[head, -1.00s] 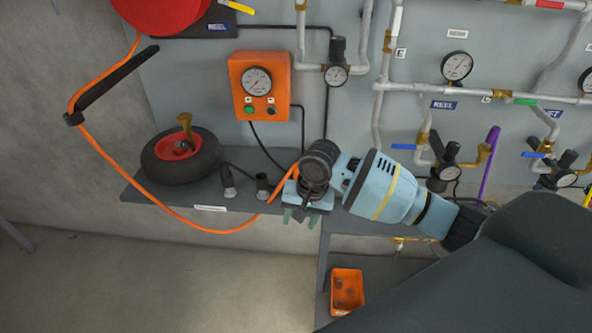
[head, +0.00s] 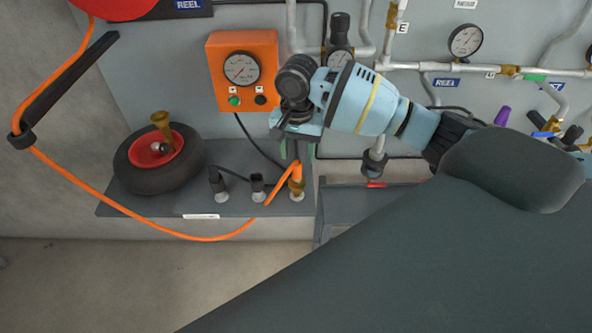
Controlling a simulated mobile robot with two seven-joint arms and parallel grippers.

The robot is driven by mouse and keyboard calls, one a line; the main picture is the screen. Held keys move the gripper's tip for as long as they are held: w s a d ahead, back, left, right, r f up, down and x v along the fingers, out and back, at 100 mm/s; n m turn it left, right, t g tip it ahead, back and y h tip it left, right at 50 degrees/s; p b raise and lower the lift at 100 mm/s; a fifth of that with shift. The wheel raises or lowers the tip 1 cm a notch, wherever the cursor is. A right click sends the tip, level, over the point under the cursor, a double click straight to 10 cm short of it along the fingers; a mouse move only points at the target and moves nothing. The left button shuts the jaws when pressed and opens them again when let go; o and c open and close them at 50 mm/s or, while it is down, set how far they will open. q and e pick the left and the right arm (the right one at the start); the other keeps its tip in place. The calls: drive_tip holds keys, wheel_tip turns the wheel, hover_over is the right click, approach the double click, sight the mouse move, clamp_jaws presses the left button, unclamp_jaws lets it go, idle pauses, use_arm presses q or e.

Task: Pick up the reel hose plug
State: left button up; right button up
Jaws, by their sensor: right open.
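The reel hose plug (head: 297,187) is a brass fitting at the end of the orange hose. It stands upright at the right end of the grey shelf, in a small light holder. My right gripper (head: 297,150) is open and empty, pointing down just above the plug and the hose's end. Its fingers are partly hidden by the light blue wrist, so I cannot tell whether they touch the hose. My left gripper is not in view.
Two black connectors (head: 220,186) stand left of the plug. A black wheel (head: 160,160) lies further left on the shelf (head: 240,206). An orange gauge box (head: 242,70) is on the wall behind. Pipes and gauges fill the wall to the right.

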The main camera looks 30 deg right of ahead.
sight(297, 163)
drive_tip(key=shift+f, duration=0.65)
drive_tip(key=f, duration=0.4)
drive_tip(key=shift+s+a+f, duration=0.1)
drive_tip(key=shift+s+a, duration=0.05)
drive_tip(key=shift+s, duration=0.05)
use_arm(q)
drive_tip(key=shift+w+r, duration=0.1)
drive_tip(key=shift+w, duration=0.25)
use_arm(e)
clamp_jaws()
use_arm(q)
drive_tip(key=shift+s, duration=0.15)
